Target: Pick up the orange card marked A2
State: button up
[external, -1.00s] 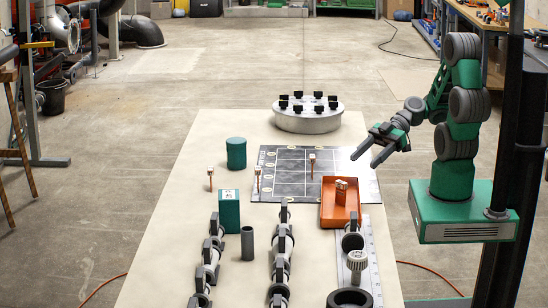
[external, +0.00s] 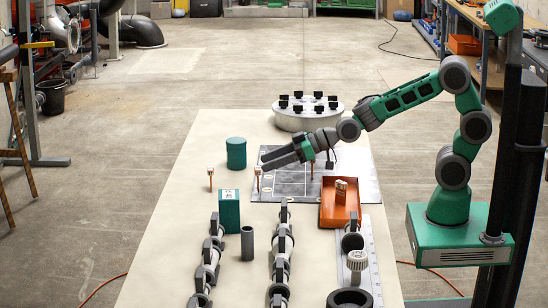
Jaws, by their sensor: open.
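Several small orange pieces with white tops stand about, too small for their markings to be read, so I cannot tell which one is A2. One orange card (external: 258,179) stands at the left edge of the dark gridded board (external: 335,188). Another orange card (external: 210,180) stands on the table further left. A third orange card (external: 312,172) shows partly behind my gripper on the board. An orange piece (external: 341,192) stands in the orange tray (external: 327,216). My gripper (external: 266,161) is open and empty, pointing left above the board, close to the card at its left edge.
A round grey carousel with black knobs (external: 308,121) stands at the table's back. A green cylinder (external: 236,153), a green box (external: 229,212) and a grey tube (external: 247,243) stand to the left. Rows of pipe fittings (external: 281,243) fill the front. The table's left side is clear.

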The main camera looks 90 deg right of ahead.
jog(key=shift+s+d+f, duration=0.1)
jog(key=shift+f, duration=0.6)
jog(key=x, duration=0.7)
jog(key=shift+f, duration=0.1)
jog(key=shift+c, duration=0.4)
grip_shut()
